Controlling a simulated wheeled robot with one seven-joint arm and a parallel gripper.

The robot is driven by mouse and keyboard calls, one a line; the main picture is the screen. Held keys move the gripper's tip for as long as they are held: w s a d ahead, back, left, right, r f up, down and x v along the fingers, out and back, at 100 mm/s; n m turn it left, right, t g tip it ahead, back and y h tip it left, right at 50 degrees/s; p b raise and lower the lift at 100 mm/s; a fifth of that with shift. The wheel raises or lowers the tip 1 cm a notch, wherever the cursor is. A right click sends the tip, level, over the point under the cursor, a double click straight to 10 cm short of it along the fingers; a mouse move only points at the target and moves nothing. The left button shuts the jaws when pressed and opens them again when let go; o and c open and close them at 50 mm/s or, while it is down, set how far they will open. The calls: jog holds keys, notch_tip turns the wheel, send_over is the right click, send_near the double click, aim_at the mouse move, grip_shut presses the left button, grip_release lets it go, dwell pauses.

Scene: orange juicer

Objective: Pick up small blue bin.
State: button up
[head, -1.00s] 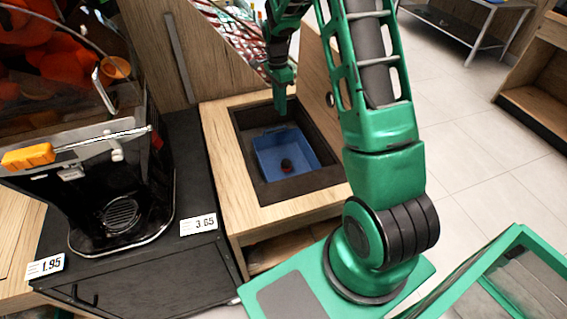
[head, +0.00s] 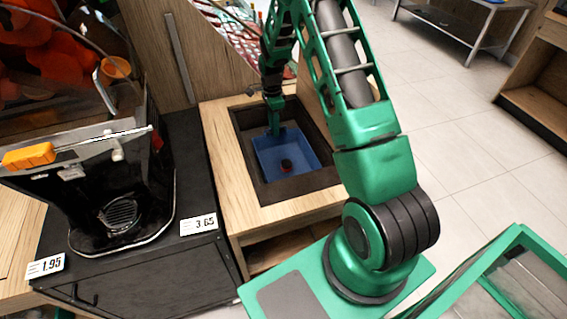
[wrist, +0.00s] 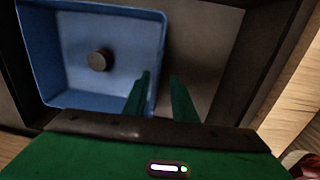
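The small blue bin (head: 300,150) sits in a dark square recess of the wooden counter. A small dark round object lies on its floor. My gripper (head: 274,132) is low at the bin's far edge in the head view. In the wrist view the bin (wrist: 130,55) fills the upper left. There my gripper (wrist: 160,76) is open, one finger over the bin's inside and the other outside, with the bin's side wall between them. I cannot tell whether either finger touches the wall.
The dark recess frame (head: 245,140) and wooden counter top (head: 220,150) surround the bin closely. A wooden panel (head: 160,50) rises behind. The black juicer (head: 125,190) stands to the left, with price tags in front. Open tiled floor (head: 480,150) lies to the right.

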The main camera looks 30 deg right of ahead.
aim_at(269, 151)
jog(key=f, duration=0.3)
jog(key=shift+s+a+f, duration=0.15)
jog(key=shift+s+f, duration=0.05)
jog(key=shift+f, duration=0.2)
jog(key=shift+c, duration=0.3)
grip_shut()
jog(key=shift+r, duration=0.1)
